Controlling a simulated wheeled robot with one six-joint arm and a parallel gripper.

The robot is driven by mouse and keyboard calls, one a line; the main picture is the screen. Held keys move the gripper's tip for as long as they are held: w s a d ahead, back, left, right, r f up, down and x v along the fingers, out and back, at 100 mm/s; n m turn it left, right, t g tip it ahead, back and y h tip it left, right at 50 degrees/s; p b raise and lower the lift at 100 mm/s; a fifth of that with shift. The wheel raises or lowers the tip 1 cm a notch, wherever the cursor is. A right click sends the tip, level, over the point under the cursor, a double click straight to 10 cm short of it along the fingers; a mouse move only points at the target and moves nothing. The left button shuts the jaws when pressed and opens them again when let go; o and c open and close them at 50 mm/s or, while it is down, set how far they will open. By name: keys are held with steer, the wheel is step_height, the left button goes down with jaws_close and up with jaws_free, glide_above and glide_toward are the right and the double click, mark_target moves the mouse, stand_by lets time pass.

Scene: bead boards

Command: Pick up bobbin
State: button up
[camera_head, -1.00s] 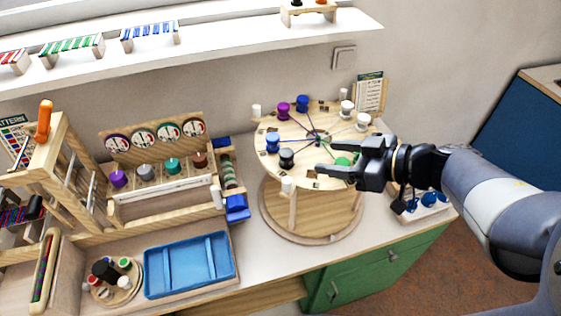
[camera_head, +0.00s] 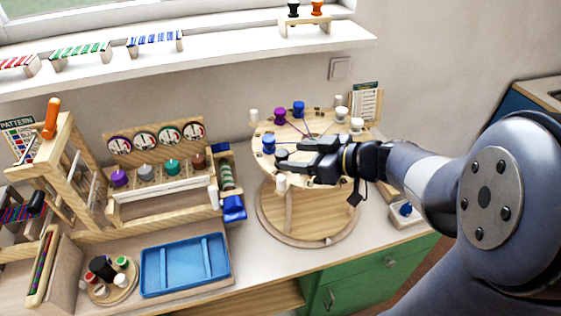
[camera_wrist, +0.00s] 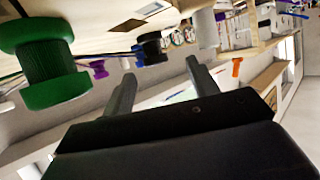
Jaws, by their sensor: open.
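Several coloured bobbins stand on a round wooden turntable (camera_head: 262,133). The black bobbin (camera_head: 281,154) is at its front left, partly covered by my gripper. My gripper (camera_head: 288,157) is open, its fingers pointing left over the front of the turntable. In the wrist view, which looks upside down, the black bobbin (camera_wrist: 150,48) is just beyond the open fingers (camera_wrist: 160,70), with nothing held between them. A green bobbin (camera_wrist: 48,62) is large and close at the left there; it is hidden in the head view. A blue bobbin (camera_head: 268,145), another blue one (camera_head: 299,108) and a purple one (camera_head: 279,114) stand farther along the rim.
White bobbins (camera_head: 356,125) stand at the turntable's right, and a white peg (camera_head: 281,183) at its front. A card stand (camera_head: 366,101) is behind it. A blue tray (camera_head: 185,265) and a wooden rack with dials (camera_head: 155,139) are to the left.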

mark_target(281, 152)
steer(key=shift+w+x, duration=0.25)
steer(key=shift+x, duration=2.5)
steer(key=shift+d, duration=0.2)
steer(key=shift+c, duration=0.2)
steer(key=c, duration=1.1)
steer(key=shift+c, duration=0.2)
steer(key=shift+r, duration=0.15)
